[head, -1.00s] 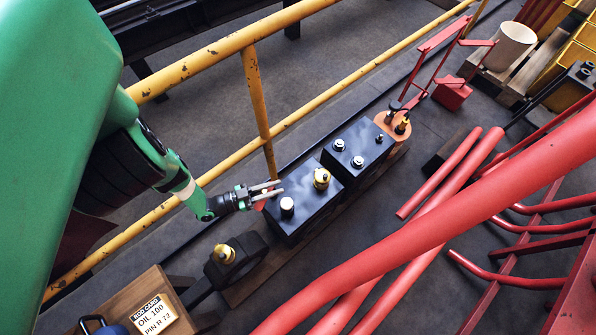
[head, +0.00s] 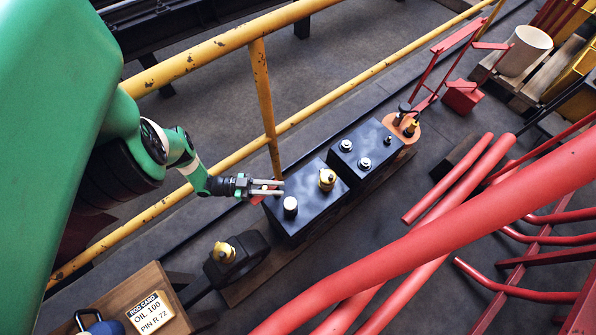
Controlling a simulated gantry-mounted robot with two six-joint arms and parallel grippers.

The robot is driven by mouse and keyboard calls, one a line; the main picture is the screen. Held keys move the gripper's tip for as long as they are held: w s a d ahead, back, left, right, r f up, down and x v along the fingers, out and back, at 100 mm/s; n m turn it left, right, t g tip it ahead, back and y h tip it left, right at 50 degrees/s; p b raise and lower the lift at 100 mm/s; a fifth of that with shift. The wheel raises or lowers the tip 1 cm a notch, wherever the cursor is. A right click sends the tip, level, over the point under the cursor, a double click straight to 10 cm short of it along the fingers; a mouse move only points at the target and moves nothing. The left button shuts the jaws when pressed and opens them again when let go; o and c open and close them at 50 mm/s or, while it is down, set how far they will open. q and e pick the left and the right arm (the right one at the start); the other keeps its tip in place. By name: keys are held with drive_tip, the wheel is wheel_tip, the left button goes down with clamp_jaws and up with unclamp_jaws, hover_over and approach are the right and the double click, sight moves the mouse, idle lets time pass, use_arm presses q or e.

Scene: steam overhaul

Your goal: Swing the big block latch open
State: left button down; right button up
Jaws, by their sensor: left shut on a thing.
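The big black block (head: 312,212) stands on a long wooden base in the middle of the head view. It carries a yellow-topped fitting (head: 327,179) and a pale cylindrical cap (head: 290,206). My left gripper (head: 281,187) is at the block's upper-left edge, its fingers pointing right. It is shut on a small part that is mostly hidden between the fingers, likely the latch. A bit of red (head: 257,200) shows just below the fingers; I cannot tell if it belongs to the latch. My right gripper is not in view.
A second black block (head: 363,150) and an orange end piece (head: 403,127) stand farther along the base. A yellow railing (head: 263,95) runs behind my left arm. Red pipes (head: 430,215) cross the right side.

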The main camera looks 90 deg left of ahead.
use_arm(q)
drive_tip(key=c, duration=0.7)
unclamp_jaws()
drive_tip(key=shift+s, duration=0.1)
drive_tip(key=s, duration=0.3)
drive_tip(key=s+a, duration=0.1)
drive_tip(key=s, duration=0.3)
drive_tip(key=s+b, duration=0.1)
drive_tip(key=s, duration=0.3)
drive_tip(key=shift+s+a, duration=0.15)
drive_tip(key=shift+s, duration=0.05)
